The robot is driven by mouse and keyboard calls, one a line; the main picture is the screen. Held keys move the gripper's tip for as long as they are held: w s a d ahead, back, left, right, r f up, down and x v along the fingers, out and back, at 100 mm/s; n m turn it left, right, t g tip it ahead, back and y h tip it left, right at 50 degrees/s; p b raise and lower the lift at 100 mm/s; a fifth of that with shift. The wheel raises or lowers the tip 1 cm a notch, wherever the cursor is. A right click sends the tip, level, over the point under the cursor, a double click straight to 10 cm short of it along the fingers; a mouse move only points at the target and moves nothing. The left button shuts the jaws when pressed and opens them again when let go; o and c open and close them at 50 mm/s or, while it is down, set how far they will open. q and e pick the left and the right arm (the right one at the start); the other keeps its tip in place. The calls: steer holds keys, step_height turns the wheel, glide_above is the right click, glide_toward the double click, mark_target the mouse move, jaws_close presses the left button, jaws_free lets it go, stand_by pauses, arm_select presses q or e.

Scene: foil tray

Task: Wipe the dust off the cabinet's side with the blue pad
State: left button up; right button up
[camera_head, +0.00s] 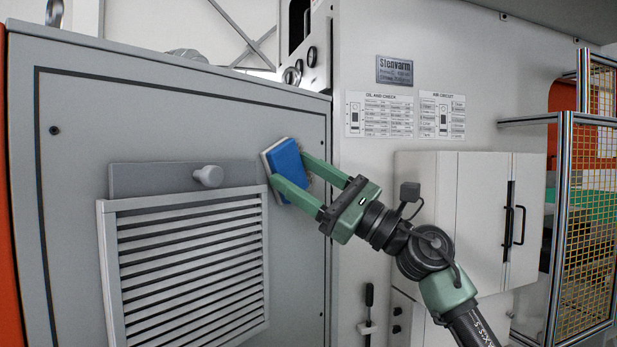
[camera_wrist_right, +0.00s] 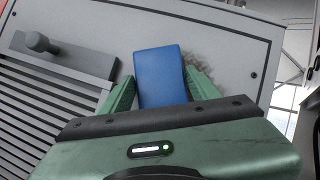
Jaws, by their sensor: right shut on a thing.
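The blue pad (camera_head: 287,166) has a pale face turned toward the grey cabinet's side (camera_head: 200,110). My right gripper (camera_head: 290,172) is shut on the pad, with a green finger on each side, and holds it at the panel's upper right. I cannot tell whether the pad touches the panel. In the right wrist view the pad (camera_wrist_right: 161,76) sits between the fingers. A dark smudge of dust (camera_wrist_right: 203,66) shows on the panel just right of the pad there; in the head view the pad and gripper hide that spot. My left gripper is not in view.
A louvred vent (camera_head: 190,265) with a grey bar and a round knob (camera_head: 208,176) stands out from the panel, left of the pad. A white cabinet (camera_head: 470,210) with a black handle is at right. A mesh fence (camera_head: 585,220) stands at far right.

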steer(key=shift+s+a, duration=0.5)
steer(key=shift+s, duration=0.15)
steer(key=shift+r+p, duration=0.7)
steer(key=shift+r, duration=0.45)
steer(key=shift+w+d+f+b, duration=0.1)
steer(key=shift+w+d+b, duration=0.3)
steer(key=shift+w, duration=0.1)
steer(key=shift+w+d, duration=1.05)
steer(key=shift+w, duration=0.25)
steer(key=shift+w+d, duration=1)
steer(key=shift+w, duration=0.3)
steer(key=shift+w+d+r+p, duration=0.2)
steer(key=shift+w+d+p, duration=0.3)
steer(key=shift+p, duration=0.1)
steer(key=shift+w+d+f+p, duration=0.1)
steer(key=shift+w+d+p, duration=0.6)
steer(key=shift+w, duration=0.25)
